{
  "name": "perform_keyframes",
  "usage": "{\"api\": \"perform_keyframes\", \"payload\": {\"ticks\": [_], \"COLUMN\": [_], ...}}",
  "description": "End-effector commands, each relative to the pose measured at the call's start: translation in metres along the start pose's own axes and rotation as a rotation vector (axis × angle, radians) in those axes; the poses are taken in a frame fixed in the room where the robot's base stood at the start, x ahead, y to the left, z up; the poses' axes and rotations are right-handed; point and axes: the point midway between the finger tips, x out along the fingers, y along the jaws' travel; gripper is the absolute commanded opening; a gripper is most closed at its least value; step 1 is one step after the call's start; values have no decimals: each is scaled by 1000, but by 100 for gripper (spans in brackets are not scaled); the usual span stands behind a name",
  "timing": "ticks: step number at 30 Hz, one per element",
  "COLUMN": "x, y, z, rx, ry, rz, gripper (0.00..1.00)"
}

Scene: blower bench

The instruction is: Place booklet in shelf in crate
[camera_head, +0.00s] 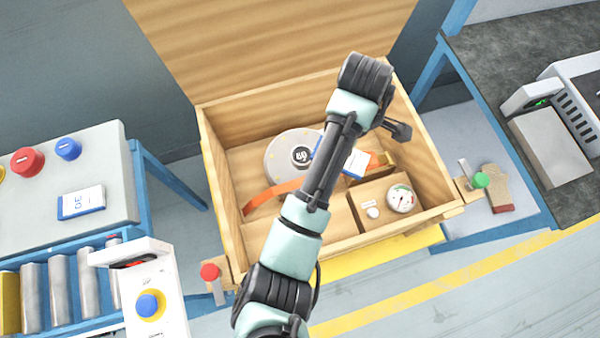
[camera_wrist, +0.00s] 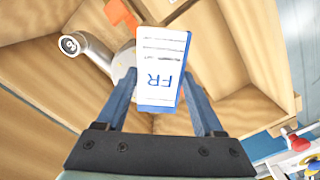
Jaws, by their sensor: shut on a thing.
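My gripper (camera_wrist: 160,75) is shut on a white booklet (camera_wrist: 160,95) with a blue edge and the letters FR, held between its two blue fingers. In the head view the booklet (camera_head: 357,163) shows beside my arm, over the open wooden crate (camera_head: 228,222); my arm hides most of the gripper there. The crate also fills much of the wrist view (camera_wrist: 35,95). Inside it, wooden dividers and a raised wooden part (camera_head: 372,198) stand at the right. I cannot tell which part is the shelf, or how high the booklet is above it.
In the crate are a round grey blower (camera_head: 285,158), an orange strap (camera_head: 272,194) and a gauge (camera_head: 401,198). The raised lid (camera_head: 270,45) stands behind. Another booklet (camera_head: 82,202) lies on the left table. Red (camera_head: 209,272) and green (camera_head: 481,180) knobs flank the crate.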

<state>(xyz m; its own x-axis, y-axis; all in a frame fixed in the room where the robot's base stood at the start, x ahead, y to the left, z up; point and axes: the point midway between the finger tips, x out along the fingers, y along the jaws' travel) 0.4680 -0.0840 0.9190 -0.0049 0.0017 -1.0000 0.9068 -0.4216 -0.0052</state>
Motion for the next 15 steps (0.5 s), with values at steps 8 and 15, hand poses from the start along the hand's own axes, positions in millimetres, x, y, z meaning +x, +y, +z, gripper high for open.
{"api": "perform_keyframes", "payload": {"ticks": [8,15], "x": [35,58], "y": [-73,-131], "z": [-4,-18], "rx": [-454,-690], "ry": [-4,0], "rz": [-6,0], "gripper": [12,12]}}
